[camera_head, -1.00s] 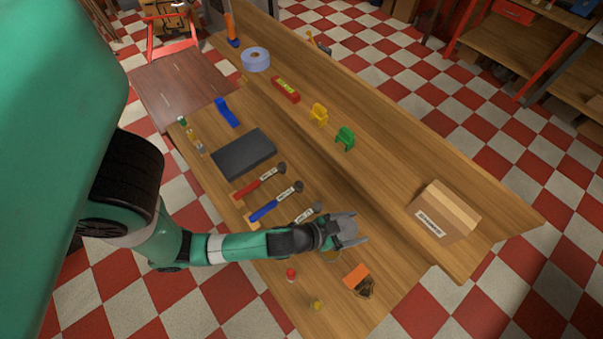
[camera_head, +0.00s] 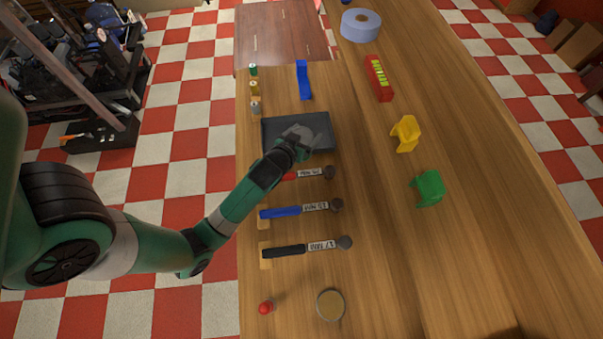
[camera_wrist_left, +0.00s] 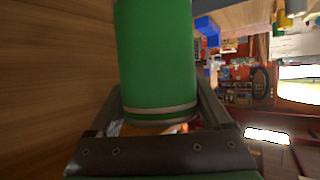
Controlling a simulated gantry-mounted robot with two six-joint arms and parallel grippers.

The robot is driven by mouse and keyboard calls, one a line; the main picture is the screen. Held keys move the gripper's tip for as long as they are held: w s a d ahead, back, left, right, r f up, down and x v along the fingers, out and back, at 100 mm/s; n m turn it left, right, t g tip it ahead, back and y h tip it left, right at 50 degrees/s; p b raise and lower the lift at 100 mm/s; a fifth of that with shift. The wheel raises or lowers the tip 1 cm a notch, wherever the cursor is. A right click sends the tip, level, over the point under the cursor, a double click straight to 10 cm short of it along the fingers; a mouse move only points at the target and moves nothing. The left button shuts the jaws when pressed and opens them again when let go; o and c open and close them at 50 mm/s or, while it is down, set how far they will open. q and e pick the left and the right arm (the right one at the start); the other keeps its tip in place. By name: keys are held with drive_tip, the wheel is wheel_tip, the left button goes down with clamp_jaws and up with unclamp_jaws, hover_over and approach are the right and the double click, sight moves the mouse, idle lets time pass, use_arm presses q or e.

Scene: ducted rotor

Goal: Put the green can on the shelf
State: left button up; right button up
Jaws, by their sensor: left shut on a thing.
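The green can (camera_wrist_left: 157,55) fills the middle of the left wrist view, between the two fingers of my left gripper (camera_wrist_left: 158,105), which is shut on it. In the head view my left gripper (camera_head: 302,134) is above the dark grey slab on the bench; the can's green side cannot be made out there. The shelf (camera_head: 480,190) appears to be the long raised wooden level on the right, to the right of the gripper. My right gripper is not in view.
On the bench are a dark slab (camera_head: 318,125), hammers (camera_head: 300,209), a round tin (camera_head: 330,305) and a red-topped item (camera_head: 266,307).

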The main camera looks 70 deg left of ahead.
use_arm(q)
drive_tip(key=shift+s+a+f, duration=0.25)
drive_tip(key=shift+a+f, duration=0.25)
wheel_tip(320, 180, down, 6)
drive_tip(key=b, duration=0.2)
drive_tip(key=shift+f+b, duration=0.15)
drive_tip(key=shift+b, duration=0.15)
drive_tip(key=shift+f+b, duration=0.7)
drive_tip(key=shift+f, duration=1.05)
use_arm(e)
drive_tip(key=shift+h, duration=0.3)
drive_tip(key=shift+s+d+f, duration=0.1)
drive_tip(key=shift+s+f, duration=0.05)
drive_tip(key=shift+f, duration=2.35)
use_arm(q)
drive_tip(key=shift+f, duration=0.2)
drive_tip(key=o, duration=1.5)
drive_tip(key=shift+r, duration=0.2)
drive_tip(key=shift+s+d+r, duration=0.15)
drive_tip(key=shift+s+d, duration=0.05)
drive_tip(key=p+v, duration=0.1)
drive_tip(key=v, duration=1)
drive_tip(key=shift+d+p, duration=0.2)
drive_tip(key=shift+p, duration=0.1)
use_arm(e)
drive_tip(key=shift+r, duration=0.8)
